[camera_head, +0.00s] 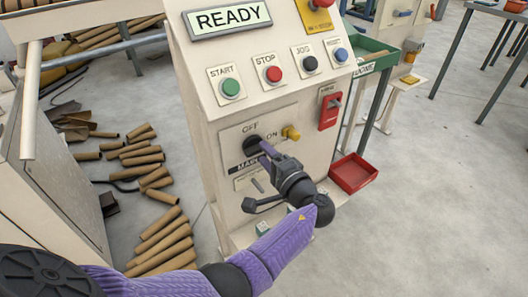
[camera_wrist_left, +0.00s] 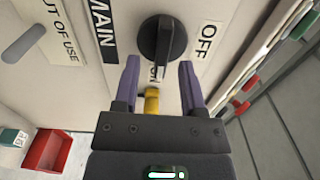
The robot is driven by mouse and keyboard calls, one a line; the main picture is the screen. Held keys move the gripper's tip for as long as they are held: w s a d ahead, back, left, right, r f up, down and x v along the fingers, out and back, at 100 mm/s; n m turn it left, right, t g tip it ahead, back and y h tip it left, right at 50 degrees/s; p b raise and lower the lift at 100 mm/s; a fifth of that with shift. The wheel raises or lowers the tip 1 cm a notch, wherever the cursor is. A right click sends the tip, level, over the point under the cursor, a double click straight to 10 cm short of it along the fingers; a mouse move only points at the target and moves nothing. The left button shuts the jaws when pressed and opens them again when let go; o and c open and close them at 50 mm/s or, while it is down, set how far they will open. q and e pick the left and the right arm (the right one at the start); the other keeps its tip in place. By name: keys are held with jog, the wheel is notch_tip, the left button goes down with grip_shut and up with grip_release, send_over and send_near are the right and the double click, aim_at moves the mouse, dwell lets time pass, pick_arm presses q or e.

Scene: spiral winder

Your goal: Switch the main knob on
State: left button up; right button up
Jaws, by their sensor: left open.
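The main knob (camera_head: 253,143) is a black rotary knob on the cream panel, beside the OFF and ON labels and above the MAIN label. In the left wrist view the knob (camera_wrist_left: 163,38) is just beyond my fingertips, its raised bar running up and down the picture. My right gripper is not in view.
A yellow knob (camera_head: 291,133) sticks out right of the main knob. Above are the START (camera_head: 231,88), STOP (camera_head: 273,74) and JOG (camera_head: 310,63) buttons and a READY display (camera_head: 228,18). A red bin (camera_head: 353,174) stands at right. Cardboard tubes (camera_head: 160,236) lie on the left floor.

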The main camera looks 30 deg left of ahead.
pick_arm(q)
jog(key=p+v, duration=0.1)
jog(key=v, duration=0.8)
jog(key=shift+a, duration=0.1)
